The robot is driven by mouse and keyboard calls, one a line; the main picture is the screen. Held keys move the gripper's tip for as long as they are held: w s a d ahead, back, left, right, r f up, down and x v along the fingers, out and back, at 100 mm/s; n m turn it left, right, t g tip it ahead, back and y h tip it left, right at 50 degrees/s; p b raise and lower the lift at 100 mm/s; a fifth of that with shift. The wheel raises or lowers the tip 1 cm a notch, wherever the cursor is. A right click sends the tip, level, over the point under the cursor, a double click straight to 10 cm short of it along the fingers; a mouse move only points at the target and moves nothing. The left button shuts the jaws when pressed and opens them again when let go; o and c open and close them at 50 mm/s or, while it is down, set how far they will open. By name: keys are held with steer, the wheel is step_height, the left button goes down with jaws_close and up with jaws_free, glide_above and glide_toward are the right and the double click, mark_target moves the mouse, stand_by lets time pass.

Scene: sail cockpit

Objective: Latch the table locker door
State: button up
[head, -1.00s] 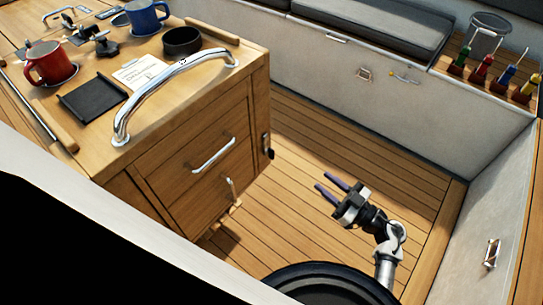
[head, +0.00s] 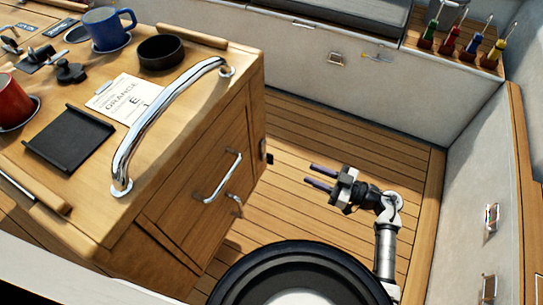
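The wooden cockpit table (head: 208,105) stands on the left in the head view. Its near end face holds the locker door (head: 186,198), a wooden panel with a chrome bar handle (head: 219,178). A small metal latch (head: 236,203) sits just below and right of the handle. I cannot tell whether the door is fully flush or how the latch is set. My gripper (head: 313,175) is to the right of the door, over the floor, with its two dark fingers apart and pointing left at the table. It is empty and touches nothing.
A chrome grab rail (head: 165,115) arches over the table's edge. Cups, a black tray (head: 70,139) and a paper card lie on top. Screwdrivers (head: 470,40) stand in a rack at back right.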

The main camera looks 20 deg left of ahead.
mark_target(273, 158)
steer(key=w+a+p, duration=0.1)
steer(key=w+a, duration=0.1)
steer(key=a, duration=1)
steer(key=shift+w+a+p, duration=0.25)
steer(key=shift+a+p, duration=0.1)
steer(key=shift+a, duration=0.05)
jaws_close()
